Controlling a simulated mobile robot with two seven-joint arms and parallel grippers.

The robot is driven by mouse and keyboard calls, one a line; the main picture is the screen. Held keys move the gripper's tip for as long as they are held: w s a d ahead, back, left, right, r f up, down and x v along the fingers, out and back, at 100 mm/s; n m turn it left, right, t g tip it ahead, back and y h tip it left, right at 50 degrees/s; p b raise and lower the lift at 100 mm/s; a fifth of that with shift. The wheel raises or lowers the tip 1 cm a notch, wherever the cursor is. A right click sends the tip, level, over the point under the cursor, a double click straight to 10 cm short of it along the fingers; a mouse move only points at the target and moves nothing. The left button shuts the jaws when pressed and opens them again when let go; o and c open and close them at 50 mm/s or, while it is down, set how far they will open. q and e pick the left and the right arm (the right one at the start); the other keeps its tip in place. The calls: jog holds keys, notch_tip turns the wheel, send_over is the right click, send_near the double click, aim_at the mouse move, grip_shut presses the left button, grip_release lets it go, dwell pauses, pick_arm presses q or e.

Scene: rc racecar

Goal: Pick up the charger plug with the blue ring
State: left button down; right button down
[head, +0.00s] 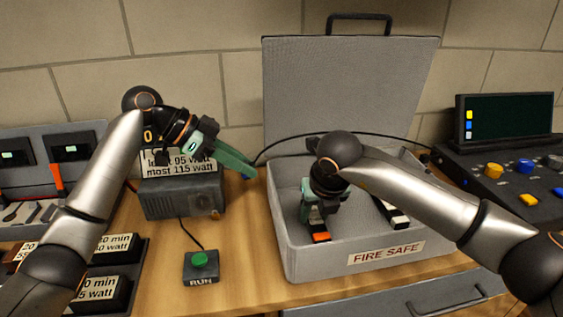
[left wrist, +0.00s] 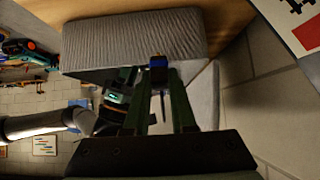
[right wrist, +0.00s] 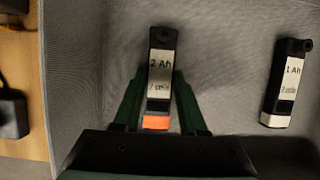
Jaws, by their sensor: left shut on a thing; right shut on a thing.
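The charger plug with the blue ring (left wrist: 158,63) is between the fingertips of my left gripper (left wrist: 160,75), which is shut on it. In the head view the blue ring (head: 247,174) shows at the tips of my left gripper (head: 243,169), in the air by the left wall of the grey case. My right gripper (right wrist: 158,98) is shut on a battery marked 2 Ah (right wrist: 160,65) with an orange end. That battery's orange end (head: 320,237) also shows inside the case in the head view; my right arm hides part of it.
The open grey FIRE SAFE case (head: 300,266) stands on the wooden bench. A second battery marked 1 Ah (right wrist: 284,80) lies in it. A black cable (head: 300,135) arcs behind my right arm towards the console (head: 505,165). A RUN button (head: 201,262) stands left of the case.

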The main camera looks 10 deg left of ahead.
pick_arm(q)
jog(key=s+a+r+g+y, duration=0.1)
jog(key=s+a+r+y, duration=0.1)
jog(key=a, duration=0.7)
jog(key=shift+s+a+y, duration=0.4)
jog(key=shift+s+y, duration=0.15)
jog(key=shift+y, duration=0.15)
pick_arm(e)
jog(key=shift+c, duration=1.8)
grip_release()
jog(key=shift+r, duration=0.1)
jog(key=v, duration=1.2)
jog(key=shift+s, duration=0.1)
